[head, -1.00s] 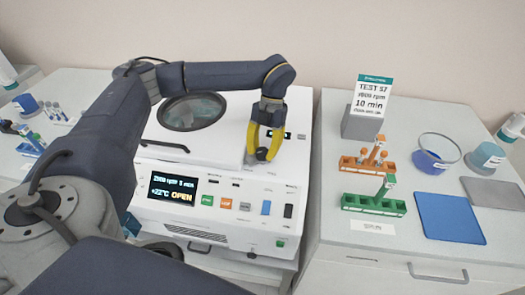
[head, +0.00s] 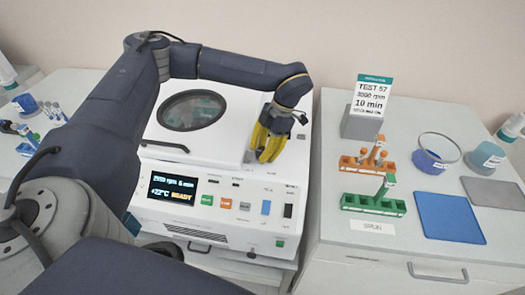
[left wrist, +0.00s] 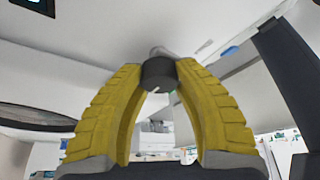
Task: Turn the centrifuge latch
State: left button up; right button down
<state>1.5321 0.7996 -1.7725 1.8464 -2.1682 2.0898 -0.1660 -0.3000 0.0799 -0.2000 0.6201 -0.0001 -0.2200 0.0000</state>
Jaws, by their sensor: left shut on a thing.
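The white centrifuge (head: 225,160) stands in the middle of the head view with its lid down and a round dark window (head: 192,110) in the lid. Its display (head: 174,188) reads READY. My left gripper (head: 262,154) has yellow fingers and is at the right front of the centrifuge top, shut on the latch knob. In the left wrist view the dark round knob (left wrist: 158,74) with a pale mark sits between the fingertips (left wrist: 157,72). In the head view the fingers mostly hide the knob; a grey part of the latch (head: 249,157) shows beside them. My right gripper is not in view.
Several blue items stand on the left bench. My left arm reaches over the centrifuge lid.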

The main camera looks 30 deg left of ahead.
pick_arm(q)
jog(key=shift+s+f, duration=0.1)
jog(key=shift+s, duration=0.05)
dwell(0.3)
jog(key=o, duration=1)
jog(key=shift+w+d+r, duration=0.1)
jog(key=shift+w+r, duration=0.25)
jog(key=shift+r, duration=0.3)
jog(key=v, duration=1)
jog(key=shift+w+r, duration=0.1)
jog(key=shift+r, duration=0.2)
